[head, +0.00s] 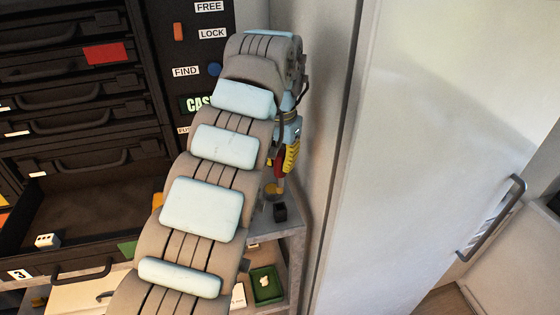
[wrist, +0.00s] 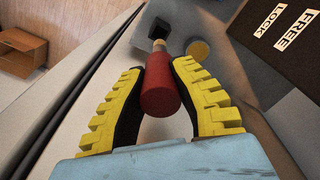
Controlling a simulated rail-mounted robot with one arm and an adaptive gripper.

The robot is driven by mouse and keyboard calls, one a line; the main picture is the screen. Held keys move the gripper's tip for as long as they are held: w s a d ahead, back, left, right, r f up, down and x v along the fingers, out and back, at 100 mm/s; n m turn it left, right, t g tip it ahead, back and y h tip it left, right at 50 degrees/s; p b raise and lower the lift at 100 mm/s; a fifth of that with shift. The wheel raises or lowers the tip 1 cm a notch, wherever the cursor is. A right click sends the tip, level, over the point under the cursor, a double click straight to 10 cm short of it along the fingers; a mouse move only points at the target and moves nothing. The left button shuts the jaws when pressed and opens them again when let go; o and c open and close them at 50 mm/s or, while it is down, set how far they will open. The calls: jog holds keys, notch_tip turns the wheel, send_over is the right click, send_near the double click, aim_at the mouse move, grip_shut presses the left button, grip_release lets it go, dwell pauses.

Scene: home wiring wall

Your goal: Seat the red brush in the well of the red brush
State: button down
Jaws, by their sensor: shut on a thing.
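My gripper (wrist: 160,68) is shut on the red brush (wrist: 160,92), with its yellow-backed, black-lined fingers on either side of the handle. The brush's pale narrow end (wrist: 158,45) points away from the gripper, toward a small black square well (wrist: 158,28). In the head view my gripper (head: 291,157) is partly behind my arm. The red brush (head: 279,169) hangs below it, above the grey shelf. The black well (head: 280,212) stands on that shelf below the brush. The brush looks apart from the well. The inside of the well is hard to see.
A yellow round thing (wrist: 198,49) lies on the shelf beside the well. A dark panel with FREE and LOCK labels (head: 212,33) stands left of my gripper. A white wall and door (head: 420,130) are close on the right. A green tray (head: 267,284) sits lower down.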

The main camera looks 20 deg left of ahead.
aim_at(280, 177)
jog(key=shift+f+b, duration=1.9)
jog(key=shift+f, duration=0.5)
jog(key=shift+f+b, duration=2.8)
jog(key=shift+b, duration=0.05)
dwell(0.5)
jog(key=c, duration=0.9)
grip_release()
jog(key=shift+c, duration=0.2)
jog(key=shift+r, duration=0.1)
